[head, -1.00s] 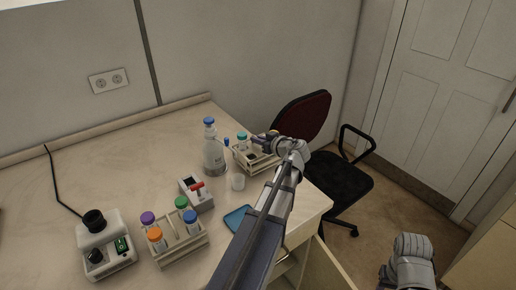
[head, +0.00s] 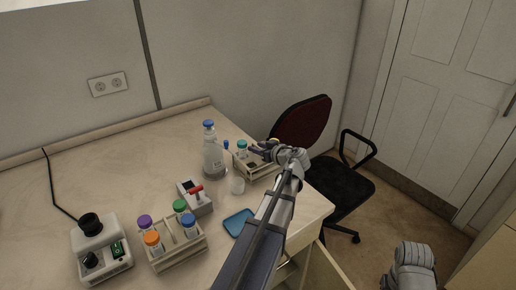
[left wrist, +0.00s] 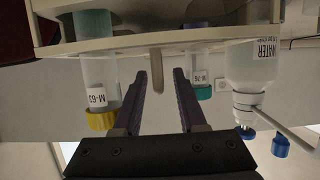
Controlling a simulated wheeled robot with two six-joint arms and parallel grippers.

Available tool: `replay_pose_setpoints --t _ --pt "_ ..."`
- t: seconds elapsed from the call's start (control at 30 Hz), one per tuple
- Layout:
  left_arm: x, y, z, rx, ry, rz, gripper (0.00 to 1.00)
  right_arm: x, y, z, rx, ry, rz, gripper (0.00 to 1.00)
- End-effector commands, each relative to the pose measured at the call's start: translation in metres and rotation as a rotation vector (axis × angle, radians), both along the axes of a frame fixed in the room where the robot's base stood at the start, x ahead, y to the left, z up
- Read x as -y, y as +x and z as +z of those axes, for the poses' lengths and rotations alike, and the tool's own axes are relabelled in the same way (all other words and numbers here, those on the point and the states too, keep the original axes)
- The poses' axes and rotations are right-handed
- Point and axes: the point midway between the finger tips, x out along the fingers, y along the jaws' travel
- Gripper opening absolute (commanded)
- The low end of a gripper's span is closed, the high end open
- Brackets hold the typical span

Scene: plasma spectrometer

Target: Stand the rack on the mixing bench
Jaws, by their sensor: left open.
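A pale rack (head: 262,175) stands near the right edge of the bench (head: 110,160), seemingly upright. It holds a teal-capped tube (head: 242,146) and a yellow-capped one. In the left wrist view, which looks upside down, the rack (left wrist: 190,40) shows with the yellow-capped tube (left wrist: 97,95) labelled M-63, the teal-capped tube (left wrist: 201,80) and a rounded peg (left wrist: 156,70). My left gripper (head: 262,150) is at this rack; it also shows in the left wrist view (left wrist: 159,85). Its dark jaws are open, one each side of the peg, with gaps visible.
A water bottle (head: 213,158) and a small beaker (head: 237,185) stand left of the rack. A second rack (head: 180,253) with several capped tubes, a grey device (head: 196,200), a blue tray (head: 239,223) and a white machine (head: 103,255) are nearer. A chair (head: 335,178) stands beyond the edge.

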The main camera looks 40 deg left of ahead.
Motion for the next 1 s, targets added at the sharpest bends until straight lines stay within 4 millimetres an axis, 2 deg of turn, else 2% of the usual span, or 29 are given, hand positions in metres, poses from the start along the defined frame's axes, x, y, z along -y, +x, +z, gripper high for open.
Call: replay_pose_setpoints --t 0.17,0.7,1.0 --pt "0.001 -0.001 0.006 0.0 0.0 -0.001 0.41 0.0 0.0 0.006 0.0 0.0 0.0 0.5" --pt "0.091 -0.027 0.04 0.0 0.001 -0.003 0.41 0.0 0.0 0.04 0.0 0.0 0.0 0.5" --pt "0.108 -0.032 0.044 0.0 0.0 0.0 0.41 0.0 0.0 0.044 0.0 0.0 0.0 0.5"
